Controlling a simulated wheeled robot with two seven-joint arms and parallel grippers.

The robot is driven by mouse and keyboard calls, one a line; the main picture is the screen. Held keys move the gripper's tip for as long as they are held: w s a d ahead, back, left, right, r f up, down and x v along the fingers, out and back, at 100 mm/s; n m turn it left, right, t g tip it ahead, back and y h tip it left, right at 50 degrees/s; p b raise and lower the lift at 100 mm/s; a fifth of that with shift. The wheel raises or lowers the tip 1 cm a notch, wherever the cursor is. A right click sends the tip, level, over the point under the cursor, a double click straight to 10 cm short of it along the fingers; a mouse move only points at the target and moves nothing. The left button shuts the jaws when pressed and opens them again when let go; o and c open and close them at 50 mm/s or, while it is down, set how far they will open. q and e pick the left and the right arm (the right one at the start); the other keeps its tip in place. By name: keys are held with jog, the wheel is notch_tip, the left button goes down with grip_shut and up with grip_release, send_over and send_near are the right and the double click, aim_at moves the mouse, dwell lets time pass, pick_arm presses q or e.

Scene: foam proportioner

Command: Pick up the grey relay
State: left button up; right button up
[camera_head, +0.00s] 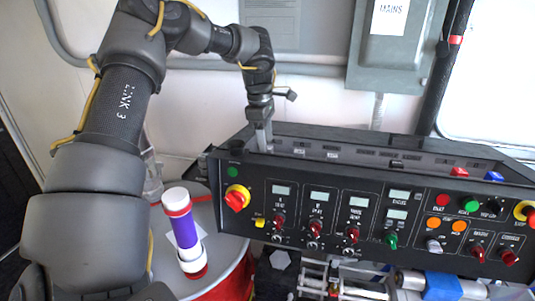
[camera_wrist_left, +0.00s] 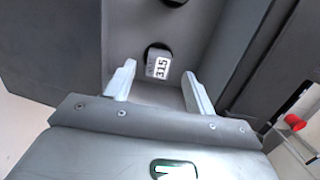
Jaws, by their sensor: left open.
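A small grey relay (camera_wrist_left: 157,62) with a white label reading 315 sits in a round dark socket in the left wrist view. My left gripper (camera_wrist_left: 160,76) is open, with one finger to each side of the relay in that picture; I cannot tell how far the tips are from it. In the head view the left gripper (camera_head: 264,141) points down at the left end of the black console (camera_head: 330,185), behind its front panel. The relay is not clearly visible there. My right gripper is not in view.
Another dark socket (camera_wrist_left: 175,2) is at the wrist view's top edge. The console's rear deck holds red (camera_head: 459,171) and blue (camera_head: 493,176) pieces. Its front carries several knobs and displays. A purple and white cylinder (camera_head: 183,232) stands at left. A grey box (camera_head: 399,45) hangs behind.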

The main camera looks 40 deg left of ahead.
aim_at(268, 147)
pick_arm(q)
jog(key=f, duration=0.1)
jog(key=f+p, duration=0.1)
jog(key=f, duration=0.1)
jog(key=shift+w+d+f+p, duration=0.1)
jog(key=shift+w+f+p, duration=0.15)
jog(key=shift+p, duration=0.15)
jog(key=shift+f, duration=0.35)
jog(key=shift+d+r, duration=0.1)
jog(key=shift+c, duration=1.6)
jog(key=c, duration=0.7)
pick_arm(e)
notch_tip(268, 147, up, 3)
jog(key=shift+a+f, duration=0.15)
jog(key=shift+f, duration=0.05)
